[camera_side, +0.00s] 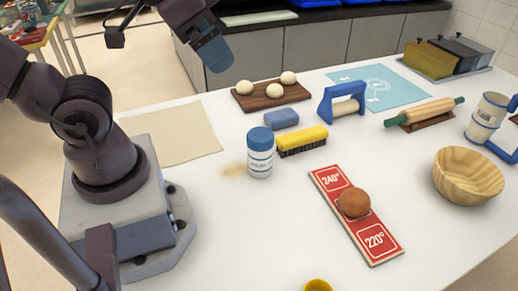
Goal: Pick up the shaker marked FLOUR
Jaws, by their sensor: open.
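A white shaker (260,160) with a blue lid stands upright on the white table, near the middle of the view. Dark lettering shows on its side, but it is too small to read. A faint tan smudge lies on the table just left of its base. My gripper (218,62) is up at the top of the view, above and to the left of the shaker, well apart from it. It is open and nothing shows between its fingers; the fingers overlap from this angle.
A yellow brush (302,138) and a blue block (281,119) sit close behind the shaker. A red board (370,228) with a brown ball (354,202) lies at front right. A wooden bowl (468,178) stands farther right.

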